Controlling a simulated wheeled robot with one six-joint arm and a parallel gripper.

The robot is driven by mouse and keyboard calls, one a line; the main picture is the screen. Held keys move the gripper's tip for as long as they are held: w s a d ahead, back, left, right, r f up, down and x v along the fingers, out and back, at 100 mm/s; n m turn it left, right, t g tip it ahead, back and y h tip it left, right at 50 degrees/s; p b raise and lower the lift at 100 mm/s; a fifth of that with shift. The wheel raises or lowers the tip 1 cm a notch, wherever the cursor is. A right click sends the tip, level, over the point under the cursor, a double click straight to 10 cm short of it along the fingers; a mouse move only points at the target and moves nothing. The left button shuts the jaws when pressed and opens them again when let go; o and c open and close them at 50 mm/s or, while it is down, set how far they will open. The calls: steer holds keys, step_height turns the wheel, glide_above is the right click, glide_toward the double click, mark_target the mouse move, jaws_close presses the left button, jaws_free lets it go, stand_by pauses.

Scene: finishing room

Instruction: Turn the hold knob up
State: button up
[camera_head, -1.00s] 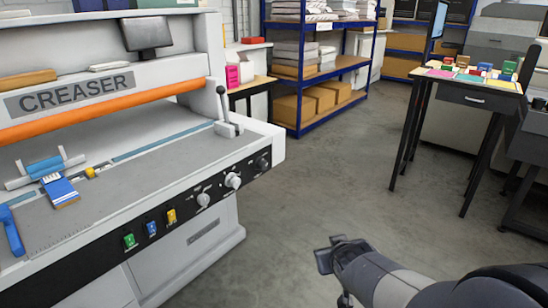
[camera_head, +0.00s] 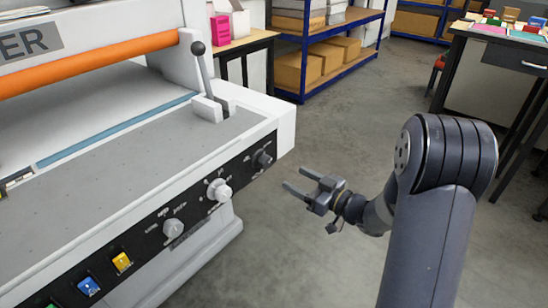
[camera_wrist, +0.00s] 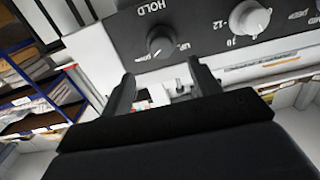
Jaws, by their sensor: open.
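The hold knob (camera_head: 262,160) is a small dark knob at the right end of the black control panel on the creaser's front. In the wrist view the dark knob (camera_wrist: 160,41) sits beside the word HOLD, with a light pointer mark and "UP" lettering close by. My gripper (camera_head: 294,179) is open and empty, to the right of the knob and apart from it, its fingers pointing towards the panel. In the wrist view the two fingers (camera_wrist: 160,72) stand apart, and the knob shows just beyond the gap between them.
A white knob (camera_head: 219,190) is beside the hold knob, with another white knob (camera_head: 173,228) further left. A yellow switch (camera_head: 122,262) and a blue switch (camera_head: 89,286) follow. A lever (camera_head: 204,70) stands on the creaser. The floor (camera_head: 330,130) behind my gripper is clear.

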mark_target(268, 165)
steer(key=x, duration=1)
steer(key=shift+w+a+b, duration=0.15)
steer(key=shift+a+b, duration=0.1)
steer(key=shift+b, duration=0.05)
steer(key=shift+c, duration=0.6)
steer(key=c, duration=0.9)
steer(key=shift+o, duration=0.2)
